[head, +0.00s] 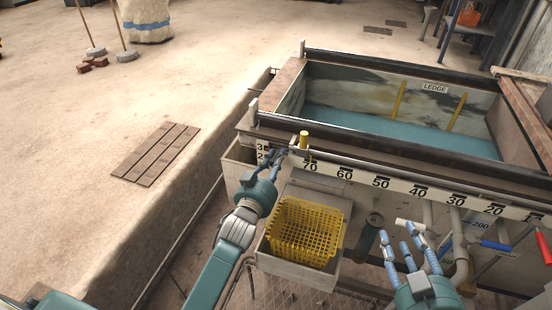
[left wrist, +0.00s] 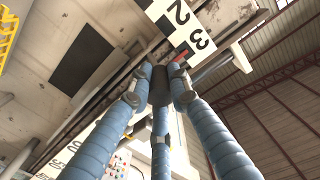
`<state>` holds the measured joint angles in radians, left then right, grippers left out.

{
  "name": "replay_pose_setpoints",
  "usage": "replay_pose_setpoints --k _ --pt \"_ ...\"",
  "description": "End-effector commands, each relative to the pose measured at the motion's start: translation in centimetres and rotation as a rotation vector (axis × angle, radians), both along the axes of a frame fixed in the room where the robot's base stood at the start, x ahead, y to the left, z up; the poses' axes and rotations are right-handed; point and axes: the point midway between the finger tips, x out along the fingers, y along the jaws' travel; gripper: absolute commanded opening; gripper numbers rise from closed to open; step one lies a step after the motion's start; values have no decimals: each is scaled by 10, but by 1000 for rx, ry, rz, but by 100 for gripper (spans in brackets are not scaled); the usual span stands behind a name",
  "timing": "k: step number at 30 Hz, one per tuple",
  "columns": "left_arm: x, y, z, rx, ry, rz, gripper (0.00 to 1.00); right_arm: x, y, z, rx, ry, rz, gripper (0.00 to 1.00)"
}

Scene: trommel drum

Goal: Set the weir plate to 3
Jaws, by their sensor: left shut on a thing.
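The weir plate's scale (head: 262,153) is a white strip with black numbers at the tank's near left corner. In the left wrist view the scale (left wrist: 181,20) shows 2 and 3, and a small red mark (left wrist: 182,57) lies close beside the 3. My left gripper (head: 279,157) is at this corner, just right of the scale. Its blue fingers (left wrist: 160,82) are shut around a dark grip (left wrist: 159,88), which seems to belong to the weir plate. The fingers hide most of it, and the plate itself is not clearly visible. My right gripper (head: 402,236) is open and empty, right of the yellow basket.
The tank (head: 285,135) holds teal water, and a long numbered rule (head: 420,190) runs along its near side. A yellow basket (head: 306,232) sits below the rule. Red (head: 529,233) and blue (head: 496,245) handles are at right. Open floor lies left.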

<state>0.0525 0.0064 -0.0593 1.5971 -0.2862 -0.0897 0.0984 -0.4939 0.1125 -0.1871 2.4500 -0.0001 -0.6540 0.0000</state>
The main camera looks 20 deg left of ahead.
Motion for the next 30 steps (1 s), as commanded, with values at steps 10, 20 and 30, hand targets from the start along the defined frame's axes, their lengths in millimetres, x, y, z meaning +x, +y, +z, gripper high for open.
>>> replay_pose_setpoints --k 10,20,30 --pt "2 0 11 -1 -23 -2 37 0 0 1 1 -3 0 40" --pt "0 0 5 0 -11 -1 37 0 0 1 1 -3 1 40" --pt "-56 2 4 0 -9 -1 37 0 0 1 1 -3 1 40"
